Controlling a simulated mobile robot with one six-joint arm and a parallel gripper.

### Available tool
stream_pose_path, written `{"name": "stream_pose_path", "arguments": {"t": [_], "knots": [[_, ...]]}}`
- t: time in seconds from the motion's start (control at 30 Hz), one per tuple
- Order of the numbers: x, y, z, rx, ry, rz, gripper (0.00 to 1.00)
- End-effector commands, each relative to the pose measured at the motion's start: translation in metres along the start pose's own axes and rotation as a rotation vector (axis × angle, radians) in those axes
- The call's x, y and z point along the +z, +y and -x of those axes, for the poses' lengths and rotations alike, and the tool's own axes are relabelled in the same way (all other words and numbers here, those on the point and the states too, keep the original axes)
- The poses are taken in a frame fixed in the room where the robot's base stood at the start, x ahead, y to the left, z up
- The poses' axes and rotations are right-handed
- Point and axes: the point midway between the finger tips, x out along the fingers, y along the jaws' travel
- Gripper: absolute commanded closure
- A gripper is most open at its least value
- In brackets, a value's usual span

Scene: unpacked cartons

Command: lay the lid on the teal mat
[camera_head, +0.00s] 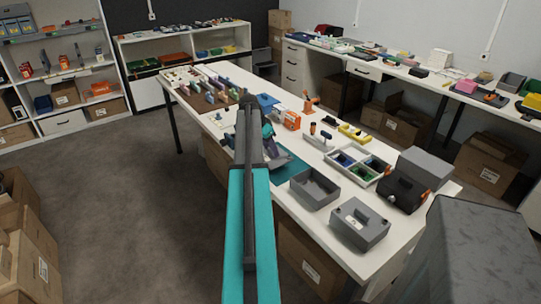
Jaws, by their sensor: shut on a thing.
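The teal mat (291,170) lies flat on the white table, partly hidden by my arm and gripper. My gripper (268,154) is low over the mat's left part, mostly behind my own arm. It is shut on a grey piece that looks like the lid (279,161). The lid is small and partly covered here, and I cannot tell whether it touches the mat. An open grey box (314,188) without a cover stands just right of the mat.
A divided tray (357,165), a black case (401,190) and an orange-fronted item (291,120) stand around the mat. Colourful racks (212,92) fill the far left end.

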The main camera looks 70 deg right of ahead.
Motion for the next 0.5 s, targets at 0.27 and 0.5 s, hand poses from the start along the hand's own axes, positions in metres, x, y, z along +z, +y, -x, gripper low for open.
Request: {"name": "stream_pose_path", "arguments": {"t": [0.27, 0.5], "knots": [[0.010, 0.000, -0.024, 0.001, 0.000, 0.000, 0.82], [0.013, 0.000, -0.032, 0.000, 0.000, 0.000, 0.82]]}}
